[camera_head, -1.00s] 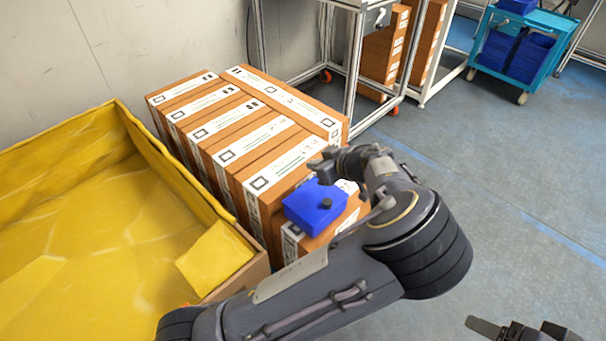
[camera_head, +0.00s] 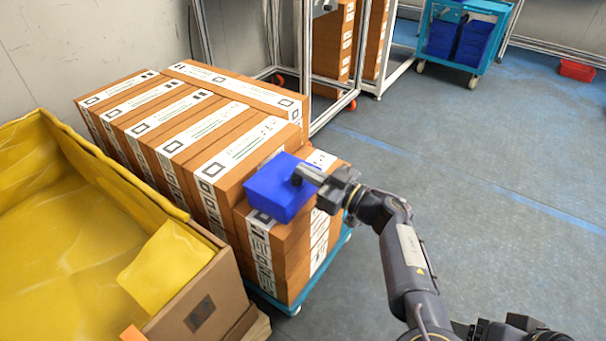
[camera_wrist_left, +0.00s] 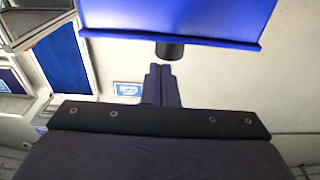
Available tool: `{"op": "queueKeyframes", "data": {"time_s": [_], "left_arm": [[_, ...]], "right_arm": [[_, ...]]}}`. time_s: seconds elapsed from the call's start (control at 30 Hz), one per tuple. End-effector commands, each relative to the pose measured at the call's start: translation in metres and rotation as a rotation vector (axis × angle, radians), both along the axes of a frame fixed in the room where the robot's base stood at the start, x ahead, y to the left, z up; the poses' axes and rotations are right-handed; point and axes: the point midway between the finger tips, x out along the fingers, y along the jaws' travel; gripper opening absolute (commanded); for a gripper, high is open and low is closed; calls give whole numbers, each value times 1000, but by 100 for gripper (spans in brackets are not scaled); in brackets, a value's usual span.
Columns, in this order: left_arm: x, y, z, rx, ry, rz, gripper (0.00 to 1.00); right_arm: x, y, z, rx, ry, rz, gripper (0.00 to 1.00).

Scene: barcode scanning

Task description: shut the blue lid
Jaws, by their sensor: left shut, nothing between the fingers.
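A blue box with its lid (camera_head: 278,180) sits on top of the near stack of brown cartons in the head view. A small dark knob (camera_head: 297,180) shows on its right side. In the wrist view the blue panel (camera_wrist_left: 175,15) fills the top, with a dark knob (camera_wrist_left: 169,51) at its lower edge. My left gripper (camera_head: 312,177) is shut and empty, its fingertips (camera_wrist_left: 160,70) close by the knob; I cannot tell if they touch. I cannot tell whether the lid is fully closed. Dark parts of my right gripper (camera_head: 500,328) show at the bottom edge; its jaws are unclear.
Brown cartons (camera_head: 205,138) with white labels stand stacked on a blue-green base (camera_head: 333,262). A yellow-lined bin (camera_head: 70,225) is at the left. Metal racks (camera_head: 304,70) and a teal cart (camera_head: 487,8) stand behind.

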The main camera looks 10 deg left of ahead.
Motion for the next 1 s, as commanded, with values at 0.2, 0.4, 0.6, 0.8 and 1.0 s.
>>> {"op": "queueKeyframes", "data": {"time_s": [0.2, 0.4, 0.6, 0.8, 1.0], "left_arm": [[-1, -3, -12, -2, 0, -1, 0], [-1, -4, -16, -4, 3, -1, 0], [-1, -4, -18, -7, 5, -1, 0], [-2, -4, -19, -9, 8, -1, 0], [-1, -3, -15, -9, 7, 0, 0]], "right_arm": [[0, 0, -13, 0, 0, 0, 70], [0, 0, -16, 0, 0, 0, 70], [0, 0, -16, 0, 0, 0, 70], [0, 0, -17, 0, 0, 0, 70], [0, 0, -15, 0, 0, 0, 70]]}}
